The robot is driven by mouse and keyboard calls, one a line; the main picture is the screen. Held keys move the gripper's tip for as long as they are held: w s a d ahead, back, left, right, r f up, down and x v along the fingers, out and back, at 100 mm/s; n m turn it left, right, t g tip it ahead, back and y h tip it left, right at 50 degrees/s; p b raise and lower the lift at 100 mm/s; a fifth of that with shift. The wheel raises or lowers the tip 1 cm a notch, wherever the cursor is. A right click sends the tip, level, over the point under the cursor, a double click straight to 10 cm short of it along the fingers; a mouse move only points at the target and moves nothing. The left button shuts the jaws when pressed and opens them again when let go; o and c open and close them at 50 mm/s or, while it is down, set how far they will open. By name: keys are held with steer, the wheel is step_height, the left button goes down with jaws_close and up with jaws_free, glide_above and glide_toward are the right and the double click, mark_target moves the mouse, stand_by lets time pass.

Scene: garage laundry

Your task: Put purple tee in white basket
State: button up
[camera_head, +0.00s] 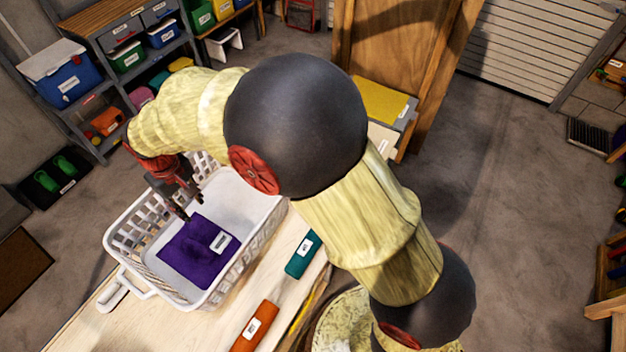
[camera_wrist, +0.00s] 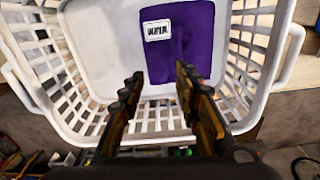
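The purple tee (camera_head: 199,252) lies flat, folded, on the floor of the white basket (camera_head: 129,238), with a white label on it. In the wrist view the purple tee (camera_wrist: 182,42) is beyond my fingertips, and the white basket (camera_wrist: 105,48) surrounds it. My gripper (camera_head: 177,203) is over the basket's far left side, pointing down. In the wrist view my gripper (camera_wrist: 157,80) has its two fingers apart with nothing between them. It appears clear of the tee. My arm hides part of the basket's far rim.
The basket stands on a light wooden table (camera_head: 158,325). A teal folded item (camera_head: 303,254) and an orange folded item (camera_head: 255,326) lie on the table to its right. Shelves with bins (camera_head: 120,60) stand behind. Open floor is at the right.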

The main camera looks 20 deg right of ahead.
steer(key=s+d+r+m+t, duration=0.1)
steer(key=s+d+r+m, duration=0.1)
steer(key=d+r, duration=0.7)
steer(key=s+d+r+m+t, duration=0.1)
steer(key=s+d+r, duration=0.1)
steer(key=d+r, duration=0.7)
steer(key=s+d+r+m+t, duration=0.1)
steer(key=s+d+m+t, duration=0.2)
steer(key=s+d, duration=1.2)
steer(key=shift+s+d+r+m, duration=0.25)
steer(key=shift+d+m, duration=0.35)
steer(key=shift+d, duration=0.35)
step_height(320, 180, down, 10)
steer(key=b, duration=1)
